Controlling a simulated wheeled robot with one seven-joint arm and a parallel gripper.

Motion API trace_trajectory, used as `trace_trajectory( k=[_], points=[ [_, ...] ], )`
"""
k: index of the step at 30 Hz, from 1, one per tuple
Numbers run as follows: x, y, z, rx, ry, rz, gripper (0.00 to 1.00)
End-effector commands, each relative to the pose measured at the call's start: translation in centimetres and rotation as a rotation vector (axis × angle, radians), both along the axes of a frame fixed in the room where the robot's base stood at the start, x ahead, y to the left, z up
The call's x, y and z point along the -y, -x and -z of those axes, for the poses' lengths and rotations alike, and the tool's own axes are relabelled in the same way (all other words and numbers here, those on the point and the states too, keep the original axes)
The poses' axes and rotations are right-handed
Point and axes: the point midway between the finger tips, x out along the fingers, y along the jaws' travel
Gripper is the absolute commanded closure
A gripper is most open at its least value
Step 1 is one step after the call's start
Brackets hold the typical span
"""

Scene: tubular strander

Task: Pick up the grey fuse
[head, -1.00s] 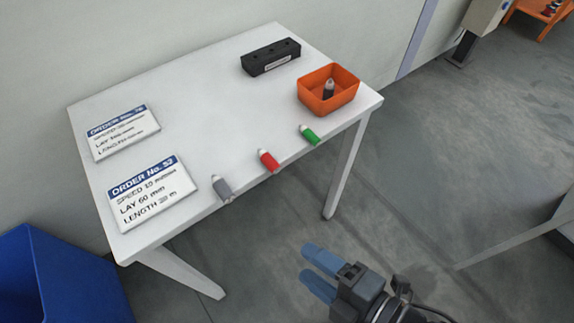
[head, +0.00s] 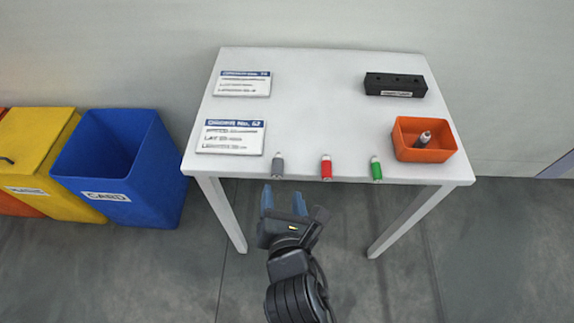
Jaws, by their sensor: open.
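The grey fuse (head: 278,166) has a pale tip and lies at the front edge of the white table (head: 320,95), below the lower order card in the picture. My gripper (head: 283,196) has blue fingers that are apart and empty. In the picture it is just below the grey fuse, in front of the table's edge, and does not touch it. A red fuse (head: 326,169) and a green fuse (head: 376,169) lie to the right along the same edge.
An orange bin (head: 423,154) with a dark fuse inside stands at the table's right. A black block with holes (head: 395,85) is behind it. Two order cards (head: 231,137) lie at the left. Blue (head: 118,165) and yellow (head: 38,160) bins stand left of the table.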

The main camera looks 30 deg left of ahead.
Motion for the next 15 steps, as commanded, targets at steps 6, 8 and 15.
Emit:
trace_trajectory(
  k=[6, 8, 15],
  points=[
    [-1.7, -1.7, 0.5, 0.000, -0.002, 0.001, 0.44],
    [-2.4, -2.3, 0.7, 0.000, -0.002, 0.000, 0.44],
    [-3.8, -3.9, 1.6, -0.002, -0.003, 0.002, 0.44]
  ],
)
